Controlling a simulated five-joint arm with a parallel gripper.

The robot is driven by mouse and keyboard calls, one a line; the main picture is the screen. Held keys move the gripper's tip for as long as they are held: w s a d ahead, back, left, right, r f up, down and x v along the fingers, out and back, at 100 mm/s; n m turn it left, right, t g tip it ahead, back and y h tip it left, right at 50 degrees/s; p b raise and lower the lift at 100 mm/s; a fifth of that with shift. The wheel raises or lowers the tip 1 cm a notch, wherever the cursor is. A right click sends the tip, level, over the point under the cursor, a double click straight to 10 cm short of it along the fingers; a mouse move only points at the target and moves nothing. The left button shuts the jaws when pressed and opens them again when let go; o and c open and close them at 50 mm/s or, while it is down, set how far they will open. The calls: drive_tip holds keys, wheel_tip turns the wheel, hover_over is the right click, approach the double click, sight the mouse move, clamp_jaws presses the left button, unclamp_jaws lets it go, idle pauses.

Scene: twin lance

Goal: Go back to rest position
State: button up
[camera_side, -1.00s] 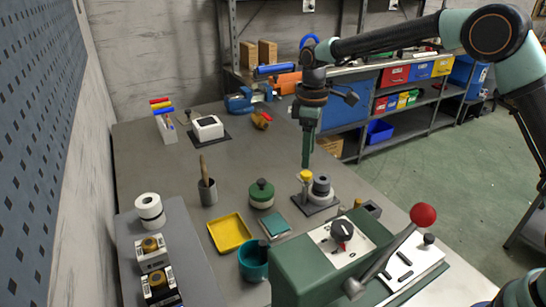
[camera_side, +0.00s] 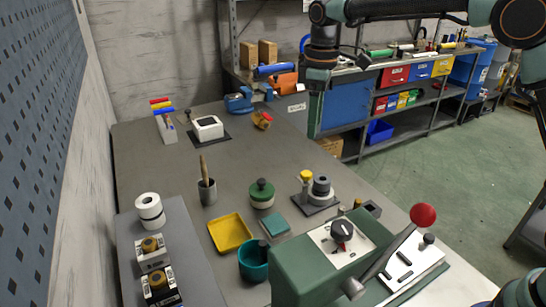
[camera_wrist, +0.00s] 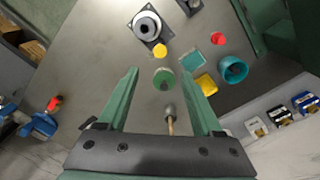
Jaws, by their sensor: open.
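My gripper (camera_side: 315,120) hangs fingers-down, high above the right side of the workbench (camera_side: 160,195) in the side view. In the wrist view its two green fingers (camera_wrist: 160,70) are spread apart with nothing between them. Below it in the side view is a dark plate with a grey ringed post (camera_side: 321,188) and a yellow knob (camera_side: 306,175). The gripper is well clear of them. The wrist view also shows the grey ringed post (camera_wrist: 147,25) and the yellow knob (camera_wrist: 160,50) beyond the fingertips.
On the bench are a green-lidded jar (camera_side: 262,192), a grey cup with a wooden handle (camera_side: 207,190), a yellow tray (camera_side: 229,232) and a teal cup (camera_side: 253,262). A green machine with a red-knobbed lever (camera_side: 423,215) stands in front. Shelves (camera_side: 420,100) stand behind.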

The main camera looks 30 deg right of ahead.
drive_tip(key=s+d+r+m+t, duration=0.1)
drive_tip(key=s+d+r+m, duration=0.15)
drive_tip(key=s, duration=0.25)
drive_tip(key=s+d+r+m+t, duration=0.2)
drive_tip(key=s+r, duration=0.1)
drive_tip(key=s, duration=0.3)
drive_tip(key=s+d+f+m+t, duration=0.2)
drive_tip(key=s+d+f+m, duration=0.1)
drive_tip(key=s, duration=0.6)
drive_tip(key=shift+s+d+f+m, duration=0.2)
drive_tip(key=shift+s+m, duration=0.15)
drive_tip(key=shift+m, duration=0.3)
